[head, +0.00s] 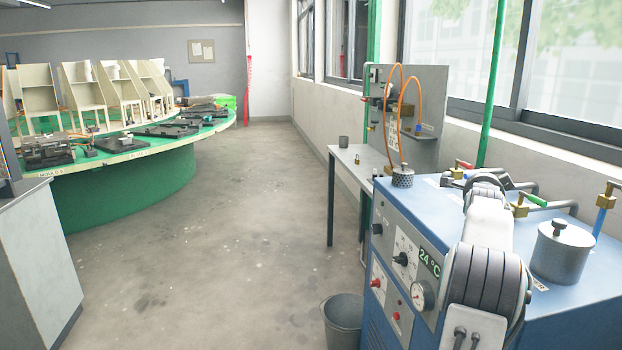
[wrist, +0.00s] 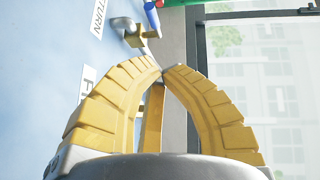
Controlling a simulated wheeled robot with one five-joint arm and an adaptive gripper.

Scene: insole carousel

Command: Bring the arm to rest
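My arm (head: 488,245), with pale links and dark ribbed joints, is folded above the blue machine at the right of the head view. My gripper (wrist: 162,71) shows in the wrist view with yellow ribbed fingers curved together, their tips meeting or nearly so. A further yellow strip shows between them, probably another finger. I see nothing held. Behind the fingertips is a brass valve (wrist: 142,38) with a blue handle, on the blue machine top; the gripper appears apart from it. The fingers cannot be made out in the head view.
The blue machine (head: 407,258) carries a metal lidded pot (head: 562,252) and several valves. A grey bucket (head: 343,322) stands beside it. A small table (head: 351,163) is behind. The green carousel (head: 128,187) stands left, a grey cabinet (head: 40,255) nearer. The floor (head: 235,220) between is clear.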

